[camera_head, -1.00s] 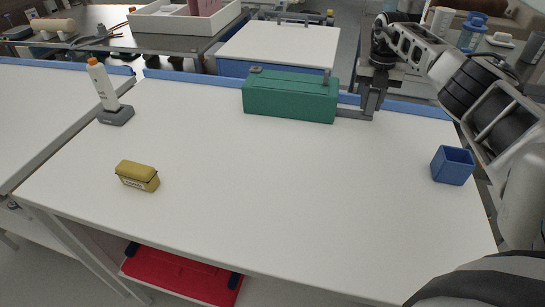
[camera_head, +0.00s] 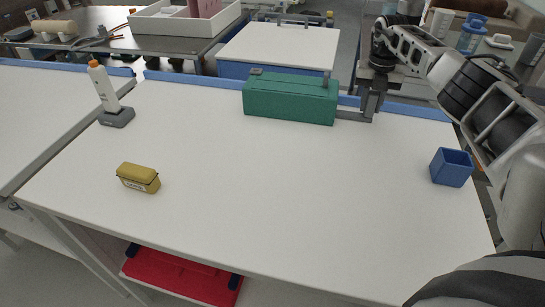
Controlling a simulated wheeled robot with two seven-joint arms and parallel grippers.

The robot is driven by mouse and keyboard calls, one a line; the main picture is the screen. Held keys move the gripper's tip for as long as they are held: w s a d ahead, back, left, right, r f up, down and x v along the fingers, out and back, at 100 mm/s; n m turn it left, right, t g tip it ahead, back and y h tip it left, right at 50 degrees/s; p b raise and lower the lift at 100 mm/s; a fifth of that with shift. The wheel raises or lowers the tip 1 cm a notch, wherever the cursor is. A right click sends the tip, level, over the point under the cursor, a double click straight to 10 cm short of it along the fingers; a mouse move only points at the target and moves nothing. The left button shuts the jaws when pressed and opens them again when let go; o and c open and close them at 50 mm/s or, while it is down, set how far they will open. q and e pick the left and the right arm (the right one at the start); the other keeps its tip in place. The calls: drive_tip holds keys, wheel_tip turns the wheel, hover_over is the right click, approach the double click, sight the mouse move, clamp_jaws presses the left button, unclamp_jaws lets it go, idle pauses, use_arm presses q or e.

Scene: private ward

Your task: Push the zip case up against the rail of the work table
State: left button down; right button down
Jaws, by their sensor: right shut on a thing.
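The green case (camera_head: 290,100), which I take to be the zip case, lies lengthwise at the back of the white work table (camera_head: 270,190). The blue rail (camera_head: 405,109) runs along the table's back edge, just behind the case. The case hides part of the rail, so I cannot tell whether they touch. My right gripper (camera_head: 350,114) is low at the case's right end, its grey finger reaching left to it. It is shut on the case, though the grip itself is mostly hidden. My left gripper is not in view.
A yellow box (camera_head: 138,178) lies at the front left. A white bottle (camera_head: 101,86) stands in a grey base (camera_head: 117,117) at the back left. A blue open cup (camera_head: 451,168) stands at the right, below my right arm. The table's middle is clear.

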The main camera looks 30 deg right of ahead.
idle(0.4)
drive_tip(key=c, duration=1.1)
unclamp_jaws()
drive_tip(key=shift+r+p, duration=0.8)
drive_tip(key=shift+r, duration=7.2)
